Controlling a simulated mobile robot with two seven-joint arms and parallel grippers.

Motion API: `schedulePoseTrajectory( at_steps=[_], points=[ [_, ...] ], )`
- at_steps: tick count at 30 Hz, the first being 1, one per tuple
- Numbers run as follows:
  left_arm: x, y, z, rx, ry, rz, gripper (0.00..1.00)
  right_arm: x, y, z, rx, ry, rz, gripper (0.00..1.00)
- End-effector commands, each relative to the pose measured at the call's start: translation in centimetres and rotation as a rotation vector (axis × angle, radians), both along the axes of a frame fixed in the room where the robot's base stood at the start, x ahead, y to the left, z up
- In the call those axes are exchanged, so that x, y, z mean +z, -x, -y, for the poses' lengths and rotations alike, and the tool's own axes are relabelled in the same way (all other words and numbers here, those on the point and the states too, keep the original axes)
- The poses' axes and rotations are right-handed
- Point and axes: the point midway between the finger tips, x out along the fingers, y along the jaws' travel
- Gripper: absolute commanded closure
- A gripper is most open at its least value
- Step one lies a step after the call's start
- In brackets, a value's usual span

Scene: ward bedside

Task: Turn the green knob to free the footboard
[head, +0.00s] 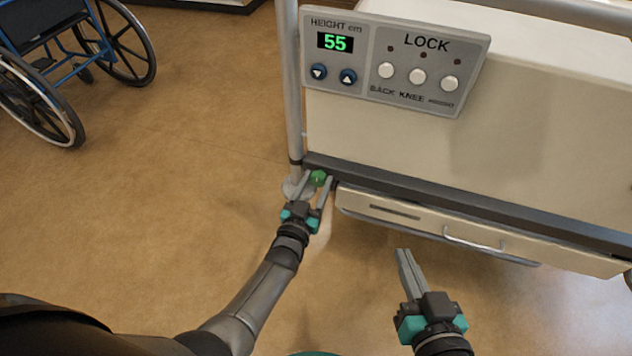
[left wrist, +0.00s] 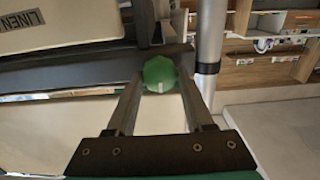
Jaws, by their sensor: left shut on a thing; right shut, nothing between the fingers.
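The green knob (head: 318,178) sits at the lower left corner of the bed's footboard (head: 530,130), beside the grey post. My left gripper (head: 317,182) is at the knob, with one finger on each side of it. In the left wrist view the knob (left wrist: 159,74) shows between the fingertips of my left gripper (left wrist: 158,84), with a pale mark on its lower face. My right gripper (head: 402,254) is shut and empty, in front of the drawer and apart from the bed.
A control panel (head: 395,60) reading 55 is on the footboard's upper left. A grey post (head: 293,100) stands at its left edge. A drawer with a handle (head: 474,243) is below. A wheelchair (head: 75,65) stands at upper left, with clear floor between.

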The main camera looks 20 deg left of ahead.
Motion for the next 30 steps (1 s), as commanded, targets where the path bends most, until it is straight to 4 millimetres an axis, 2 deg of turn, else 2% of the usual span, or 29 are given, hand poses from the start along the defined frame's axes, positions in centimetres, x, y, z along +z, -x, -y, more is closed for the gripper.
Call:
schedulePoseTrajectory(
  at_steps=[2, 12, 23, 30],
  points=[
    [-0.01, 0.02, 0.01, 0.000, 0.000, 0.000, 0.63, -0.01, 0.01, 0.01, 0.000, 0.000, 0.000, 1.00],
    [-0.02, 0.03, 0.00, 0.000, 0.000, 0.000, 1.00, -0.02, 0.01, 0.02, 0.000, 0.000, -0.001, 1.00],
    [-0.03, 0.04, 0.02, -0.001, 0.049, -0.003, 1.00, -0.08, 0.04, 0.02, 0.000, 0.003, -0.005, 1.00],
    [-0.03, 0.03, -0.09, -0.002, 0.200, -0.008, 1.00, -0.28, 0.14, 0.06, 0.002, 0.009, -0.020, 1.00]
  ],
)
